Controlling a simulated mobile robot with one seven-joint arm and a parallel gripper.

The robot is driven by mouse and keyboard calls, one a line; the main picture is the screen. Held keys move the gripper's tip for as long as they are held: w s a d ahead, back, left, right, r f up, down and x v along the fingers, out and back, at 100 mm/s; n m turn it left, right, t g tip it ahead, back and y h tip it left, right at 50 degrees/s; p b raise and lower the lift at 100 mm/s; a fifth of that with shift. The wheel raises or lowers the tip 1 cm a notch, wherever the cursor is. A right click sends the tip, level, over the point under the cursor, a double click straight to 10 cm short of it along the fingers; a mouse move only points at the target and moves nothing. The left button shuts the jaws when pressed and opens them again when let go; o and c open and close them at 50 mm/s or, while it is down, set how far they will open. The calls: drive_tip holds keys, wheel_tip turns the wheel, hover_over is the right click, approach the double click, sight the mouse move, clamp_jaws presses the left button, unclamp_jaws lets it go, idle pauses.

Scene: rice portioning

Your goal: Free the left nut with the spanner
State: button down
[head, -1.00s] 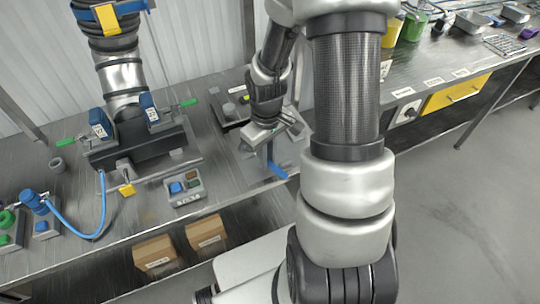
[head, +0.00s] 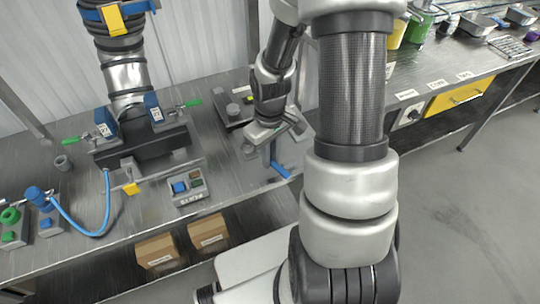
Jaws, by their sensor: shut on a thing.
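My gripper (head: 268,137) is over the bench, right of the black clamping block, and points down. It is shut on a blue-handled tool, which I take to be the spanner (head: 281,170). Its blue end shows below and right of the fingers; its jaw end I cannot make out. The black block (head: 145,148) stands at the foot of a ribbed metal pipe. A blue clamp with a green lever stands on each side: the left clamp (head: 104,124) and the right clamp (head: 154,108). The left nut is too small to tell apart. My gripper is well apart from both clamps.
A grey button box (head: 188,189) sits at the bench's front edge. A blue hose (head: 78,232) curves across the left side. A dark tray (head: 236,108) lies behind my gripper. A yellow drawer (head: 462,95) is at right. My own arm hides part of the bench.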

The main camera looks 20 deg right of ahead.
drive_tip(key=shift+r+p, duration=0.55)
drive_tip(key=shift+r, duration=0.2)
idle(0.5)
drive_tip(key=shift+r+p, duration=1.6)
drive_tip(key=shift+r, duration=0.35)
drive_tip(key=w+d+r+m+b, duration=0.1)
drive_tip(key=w+d+m+b, duration=0.3)
drive_tip(key=d+b, duration=0.2)
drive_tip(key=f, duration=0.8)
drive_tip(key=shift+w+a+f, duration=0.2)
drive_tip(key=shift+w+a, duration=0.05)
